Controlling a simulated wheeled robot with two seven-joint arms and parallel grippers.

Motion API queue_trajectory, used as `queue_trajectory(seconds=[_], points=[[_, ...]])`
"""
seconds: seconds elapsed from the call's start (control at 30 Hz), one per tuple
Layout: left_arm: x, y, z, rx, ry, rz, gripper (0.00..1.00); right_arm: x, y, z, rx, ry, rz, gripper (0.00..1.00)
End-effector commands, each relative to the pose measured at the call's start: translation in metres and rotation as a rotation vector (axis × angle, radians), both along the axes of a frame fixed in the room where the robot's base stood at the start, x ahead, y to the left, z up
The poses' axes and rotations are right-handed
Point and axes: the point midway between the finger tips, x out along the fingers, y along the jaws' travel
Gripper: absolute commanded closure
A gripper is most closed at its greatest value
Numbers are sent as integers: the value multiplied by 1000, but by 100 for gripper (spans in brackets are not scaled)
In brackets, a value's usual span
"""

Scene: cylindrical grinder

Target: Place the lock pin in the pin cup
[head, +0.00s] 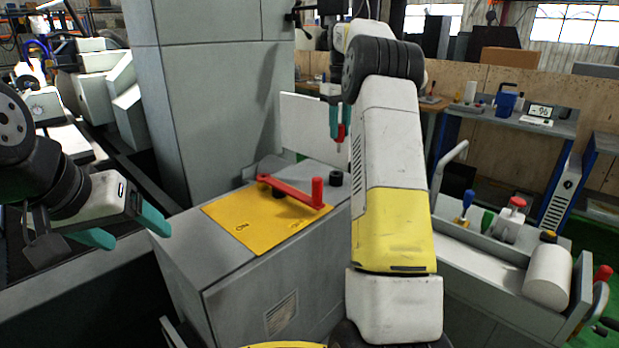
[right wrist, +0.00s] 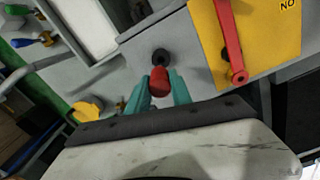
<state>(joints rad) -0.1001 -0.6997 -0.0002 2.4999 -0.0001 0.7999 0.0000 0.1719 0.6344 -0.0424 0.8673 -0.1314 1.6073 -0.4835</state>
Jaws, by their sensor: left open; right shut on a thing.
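The lock pin (head: 341,138) has a red head and a thin metallic shank pointing down in the head view. My right gripper (head: 340,128) is shut on its red head and holds it in the air. The dark round pin cup (head: 336,178) stands on the grey machine top, below the pin and apart from it. In the right wrist view the red head (right wrist: 159,82) sits between the teal fingers, with the pin cup (right wrist: 161,57) just beyond it. The cup's opening looks empty. My left gripper (head: 128,230) is open and empty, left of the machine.
A yellow plate (head: 228,222) with a red lever (head: 290,190) and upright knob lies left of the cup. A grey upright panel (head: 305,130) stands behind. My right arm hides part of the machine top. A tray with a white cylinder (head: 547,277) is at right.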

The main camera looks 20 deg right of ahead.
Motion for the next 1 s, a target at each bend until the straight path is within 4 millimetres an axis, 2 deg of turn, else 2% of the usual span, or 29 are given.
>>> queue_trajectory(seconds=[0.13, 0.33, 0.57, 0.77, 1.0], points=[[0, 0, 0, 0, 0, 0, 26, -1, 0, -12, 0, 3, -1, 100], [0, 0, 0, 0, 0, 0, 26, -1, 0, -49, 0, 2, -1, 100], [0, 0, 0, 0, 0, 0, 26, 0, -1, -69, 0, 0, -2, 100], [0, 0, 0, 0, 0, 0, 26, -1, -1, -96, 0, 1, -2, 100], [0, 0, 0, 0, 0, 0, 26, 0, 0, -100, -1, -1, -1, 100]])
